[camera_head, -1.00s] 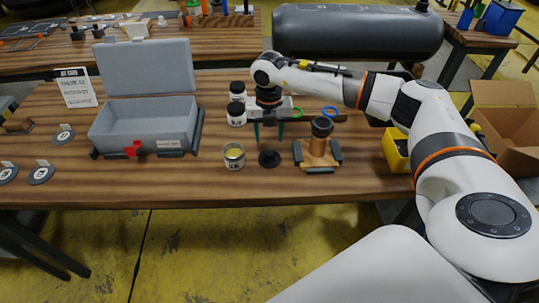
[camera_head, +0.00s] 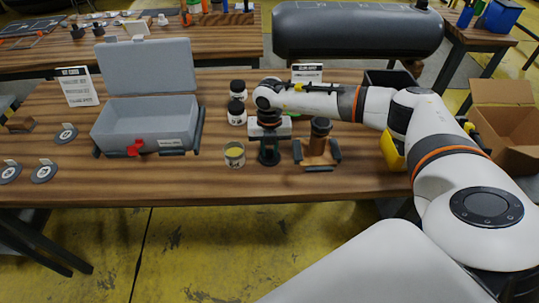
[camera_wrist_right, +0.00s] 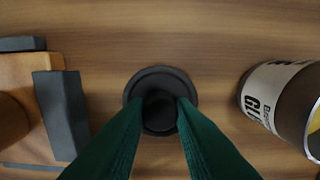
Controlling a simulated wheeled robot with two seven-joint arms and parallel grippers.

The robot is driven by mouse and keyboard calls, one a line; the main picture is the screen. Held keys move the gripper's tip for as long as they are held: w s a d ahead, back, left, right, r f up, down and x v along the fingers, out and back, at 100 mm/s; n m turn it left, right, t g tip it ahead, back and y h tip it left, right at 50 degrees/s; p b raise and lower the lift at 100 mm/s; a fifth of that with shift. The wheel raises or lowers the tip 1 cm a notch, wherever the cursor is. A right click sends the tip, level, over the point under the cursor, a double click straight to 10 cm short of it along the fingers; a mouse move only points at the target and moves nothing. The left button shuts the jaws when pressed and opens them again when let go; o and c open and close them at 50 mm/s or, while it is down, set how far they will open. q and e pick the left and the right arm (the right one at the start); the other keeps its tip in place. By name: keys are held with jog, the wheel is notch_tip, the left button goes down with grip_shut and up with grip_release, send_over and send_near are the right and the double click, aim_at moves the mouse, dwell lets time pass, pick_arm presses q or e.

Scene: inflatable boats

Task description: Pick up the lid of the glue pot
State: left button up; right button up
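The lid of the glue pot is a round black disc with a raised knob (camera_wrist_right: 160,112). It lies flat on the wooden table, and only its lower part shows in the head view (camera_head: 269,161). My right gripper (camera_wrist_right: 160,103) points down over the lid. Its two green fingertips stand on either side of the knob and look closed against it. The glue pot (camera_head: 234,155), open with yellow contents, stands just left of the lid; its label shows in the right wrist view (camera_wrist_right: 280,98). My left gripper is not in view.
A wooden holder (camera_head: 318,145) with dark blocks stands close right of the lid. Two dark-capped jars (camera_head: 237,112) stand behind the pot. An open grey box (camera_head: 147,125) is further left.

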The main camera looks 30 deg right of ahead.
jog(key=shift+c, duration=0.9)
jog(key=shift+r, duration=0.15)
